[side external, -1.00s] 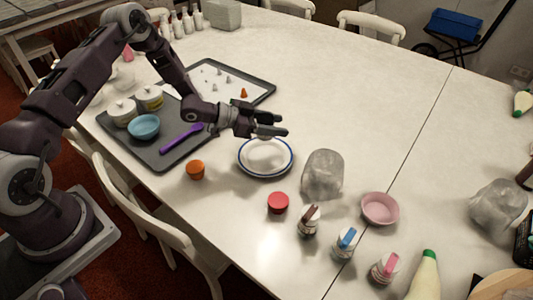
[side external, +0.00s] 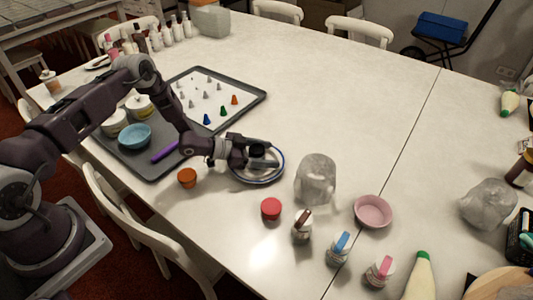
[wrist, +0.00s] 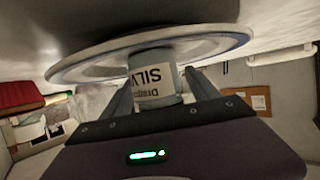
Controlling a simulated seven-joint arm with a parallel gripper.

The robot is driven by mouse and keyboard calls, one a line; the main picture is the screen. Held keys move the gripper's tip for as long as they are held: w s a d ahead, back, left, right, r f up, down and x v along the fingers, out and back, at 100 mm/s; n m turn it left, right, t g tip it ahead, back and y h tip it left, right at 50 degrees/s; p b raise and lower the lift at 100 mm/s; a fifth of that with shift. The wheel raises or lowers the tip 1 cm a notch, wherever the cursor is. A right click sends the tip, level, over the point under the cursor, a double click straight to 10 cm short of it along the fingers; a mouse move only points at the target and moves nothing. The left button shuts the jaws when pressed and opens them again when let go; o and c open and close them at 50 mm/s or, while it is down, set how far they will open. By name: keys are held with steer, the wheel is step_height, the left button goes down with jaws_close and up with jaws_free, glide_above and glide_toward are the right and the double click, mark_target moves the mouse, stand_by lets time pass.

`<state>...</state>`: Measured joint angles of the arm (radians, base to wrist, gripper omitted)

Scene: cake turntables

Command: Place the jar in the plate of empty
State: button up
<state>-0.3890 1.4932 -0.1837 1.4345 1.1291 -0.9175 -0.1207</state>
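The plate (side external: 274,178), white with a blue rim, lies on the table in the side external view. It fills the upper part of the wrist view (wrist: 215,42), which looks upside down. The jar (wrist: 155,82) has a white label with dark letters beginning "SILV". In the side view its dark top (side external: 257,150) shows over the plate. My gripper (side external: 262,158) is low over the plate, its fingers on both sides of the jar and seemingly shut on it. The jar is upright, its base at or very near the plate surface; exact contact is unclear.
A grey tray (side external: 165,172) with a blue bowl (side external: 135,136) and another with small cones (side external: 250,83) lie left. An orange cup (side external: 187,177), red-lidded jar (side external: 271,208), clear bag-like object (side external: 316,178) and pink bowl (side external: 373,211) surround the plate.

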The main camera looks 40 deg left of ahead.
steer(key=shift+r, duration=0.1)
steer(key=v, duration=1.2)
steer(key=w+a+r+n+g+y, duration=0.1)
steer(key=a+r+y, duration=0.25)
steer(key=r, duration=0.65)
steer(key=w+a+r+n+y, duration=0.15)
steer(key=r+y, duration=0.35)
steer(key=r, duration=0.5)
steer(key=s+d+r+n+g+y, duration=0.1)
steer(key=s+d+r+n+y, duration=0.15)
steer(key=s+r, duration=0.75)
steer(key=s+d+n+g+h, duration=0.1)
steer(key=s+d, duration=0.3)
steer(key=s, duration=0.7)
steer(key=s+d+r+n+g+h, duration=0.1)
steer(key=s+d, duration=0.3)
steer(key=s, duration=0.8)
steer(key=shift+s+n+g+h, duration=0.3)
steer(key=shift+n+g, duration=0.1)
